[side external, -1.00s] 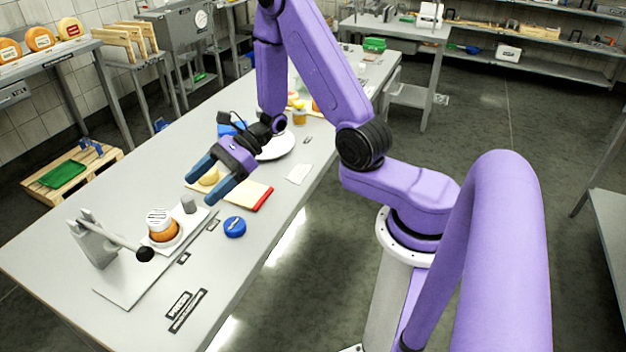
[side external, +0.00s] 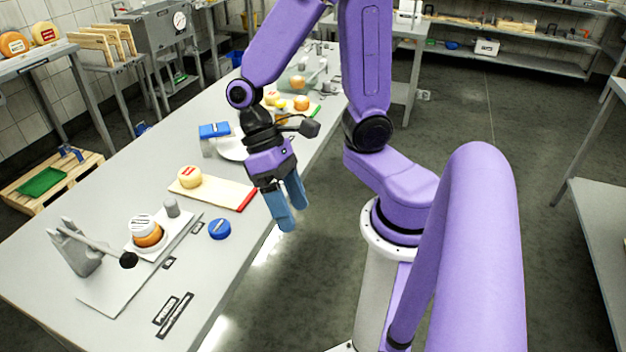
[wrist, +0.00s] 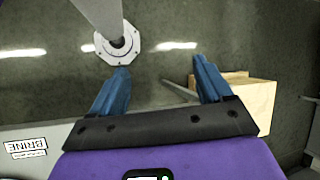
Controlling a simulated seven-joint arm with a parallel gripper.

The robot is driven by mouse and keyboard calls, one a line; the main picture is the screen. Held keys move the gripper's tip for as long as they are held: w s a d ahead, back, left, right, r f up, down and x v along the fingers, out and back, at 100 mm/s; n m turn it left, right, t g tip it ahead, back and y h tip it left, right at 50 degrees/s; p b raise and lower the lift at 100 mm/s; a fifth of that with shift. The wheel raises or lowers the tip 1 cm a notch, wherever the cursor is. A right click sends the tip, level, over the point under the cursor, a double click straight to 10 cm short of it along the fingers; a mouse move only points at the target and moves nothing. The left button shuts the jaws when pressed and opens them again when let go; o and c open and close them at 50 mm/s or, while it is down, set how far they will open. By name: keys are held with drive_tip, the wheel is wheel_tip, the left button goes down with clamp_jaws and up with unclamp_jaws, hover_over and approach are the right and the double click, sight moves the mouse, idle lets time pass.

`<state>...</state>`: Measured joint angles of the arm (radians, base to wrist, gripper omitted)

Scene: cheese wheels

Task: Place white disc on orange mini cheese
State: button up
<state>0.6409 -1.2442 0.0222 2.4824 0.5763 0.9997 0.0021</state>
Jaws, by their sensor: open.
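The white disc (side external: 141,224) lies on top of the orange mini cheese (side external: 149,238) in the side view. The cheese sits on a small white plate on the grey lever press (side external: 128,278) at the table's near left. The disc looks roughly level on the cheese. My gripper (side external: 290,212) is open and empty, fingers pointing down, off to the right of the press near the table's edge. In the wrist view my gripper (wrist: 160,80) shows two spread blue fingers with only floor between them; the disc and cheese are not in that view.
A blue round lid (side external: 219,229) lies right of the press. A board with a red end (side external: 222,193) carries a yellow cheese (side external: 190,177). Behind are a blue-topped item (side external: 214,131) and a white plate (side external: 232,150). A BRINE label (wrist: 26,147) shows in the wrist view.

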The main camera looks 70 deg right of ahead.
drive_tip(key=s+d+r+n+t, duration=0.1)
drive_tip(key=n+t, duration=0.1)
drive_tip(key=n, duration=0.1)
drive_tip(key=s+d+r+n+t+h, duration=0.1)
drive_tip(key=n+t, duration=0.1)
drive_tip(key=n, duration=0.2)
drive_tip(key=d+r+n+t+h, duration=0.1)
drive_tip(key=n, duration=0.2)
drive_tip(key=shift+s+d+t, duration=0.3)
drive_tip(key=shift+s+t, duration=0.1)
